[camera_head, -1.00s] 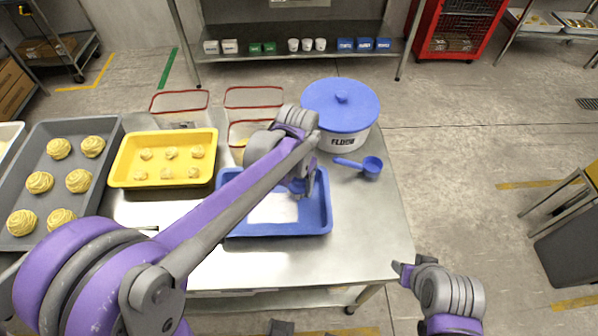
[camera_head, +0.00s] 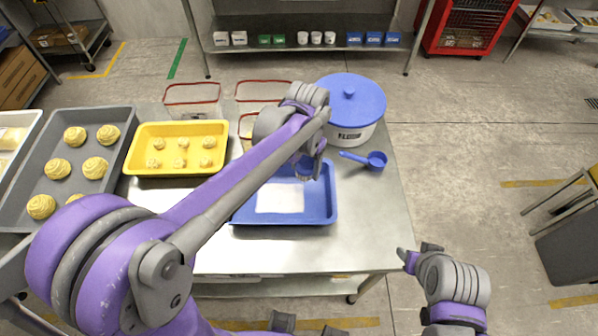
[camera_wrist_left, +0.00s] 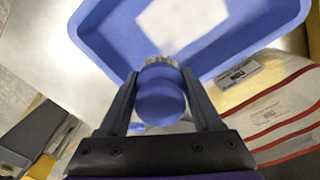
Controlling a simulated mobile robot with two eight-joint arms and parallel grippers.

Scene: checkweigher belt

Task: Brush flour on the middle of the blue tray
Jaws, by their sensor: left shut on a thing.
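The blue tray (camera_head: 326,212) lies on the steel table, with a white rectangular patch (camera_head: 280,199) on its floor. The patch also shows at the top of the left wrist view (camera_wrist_left: 182,22). My left gripper (camera_head: 310,168) is over the back right part of the tray. It is shut on a brush with a rounded blue handle (camera_wrist_left: 160,102) and pale bristles (camera_wrist_left: 160,62). Whether the bristles touch the tray is unclear. The flour tub (camera_head: 352,105) has its blue lid on, behind the tray. My right gripper (camera_head: 417,251) is open and empty, off the table's right side.
A blue scoop (camera_head: 376,160) lies right of the tray. A yellow tray (camera_head: 178,128) and a grey tray (camera_head: 60,160), both with dough pieces, stand at the left. Clear red-rimmed containers (camera_head: 193,92) stand behind. The table's front strip (camera_head: 300,258) is bare.

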